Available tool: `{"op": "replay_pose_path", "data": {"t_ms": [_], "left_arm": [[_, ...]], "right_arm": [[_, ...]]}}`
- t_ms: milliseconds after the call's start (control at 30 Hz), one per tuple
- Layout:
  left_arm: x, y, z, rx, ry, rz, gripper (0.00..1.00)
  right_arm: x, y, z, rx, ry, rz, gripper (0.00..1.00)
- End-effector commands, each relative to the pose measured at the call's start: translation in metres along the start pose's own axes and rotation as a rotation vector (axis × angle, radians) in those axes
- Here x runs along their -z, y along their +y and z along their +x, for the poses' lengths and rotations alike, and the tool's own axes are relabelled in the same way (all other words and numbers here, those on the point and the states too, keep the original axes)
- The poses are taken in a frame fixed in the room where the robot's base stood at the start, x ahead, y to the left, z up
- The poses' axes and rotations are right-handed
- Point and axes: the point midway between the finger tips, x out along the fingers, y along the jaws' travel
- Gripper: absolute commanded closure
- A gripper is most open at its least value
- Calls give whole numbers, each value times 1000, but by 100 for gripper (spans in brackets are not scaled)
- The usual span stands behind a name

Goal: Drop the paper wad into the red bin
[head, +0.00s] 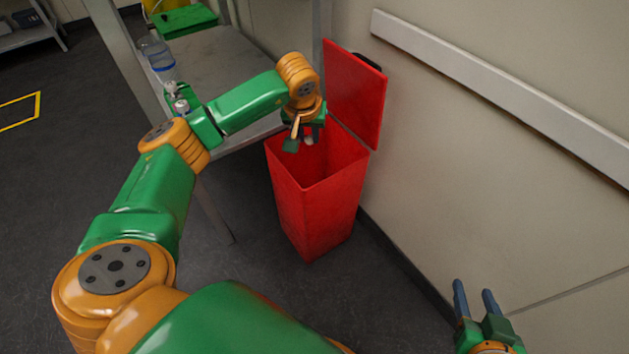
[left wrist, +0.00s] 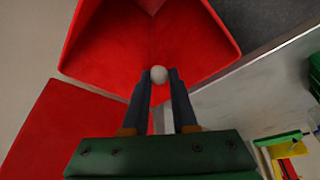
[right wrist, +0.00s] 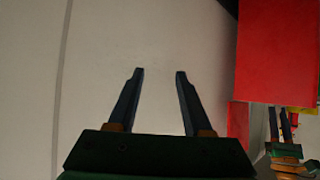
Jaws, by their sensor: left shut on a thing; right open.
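The paper wad is a small pale ball (left wrist: 158,75) between the fingertips of my left gripper (left wrist: 160,80) in the left wrist view. In the head view my left gripper (head: 308,138) is over the opening of the red bin (head: 315,210), and the wad is a small pale spot there, partly hidden. The bin stands on the floor against the wall with its lid (head: 356,95) raised. In the left wrist view the bin's red inside (left wrist: 120,40) lies beyond the wad. My right gripper (head: 475,290) is open and empty at the lower right; it also shows in the right wrist view (right wrist: 158,75).
A grey metal table (head: 225,65) stands left of the bin, bearing a clear bottle (head: 158,55) and a green tray (head: 185,20). A pale rail (head: 490,80) runs along the wall. The floor in front of the bin is clear.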

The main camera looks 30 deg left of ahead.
Motion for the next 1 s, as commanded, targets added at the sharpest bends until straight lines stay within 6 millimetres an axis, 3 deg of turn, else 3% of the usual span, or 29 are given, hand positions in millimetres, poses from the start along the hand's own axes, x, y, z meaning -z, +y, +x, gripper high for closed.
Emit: {"op": "replay_pose_path", "data": {"t_ms": [300,667,700,800,1000], "left_arm": [[-3,0,7,0,0,0,100],[-3,0,7,0,0,0,100],[-3,0,7,0,0,0,66],[-3,0,7,0,0,0,39],[-3,0,7,0,0,0,39]], "right_arm": [[48,-5,-1,10,249,-9,50],[56,-5,-3,11,286,-10,50],[56,-5,-3,11,286,-10,50],[56,-5,-3,11,285,-10,50],[56,-5,-3,11,285,-10,50]]}}
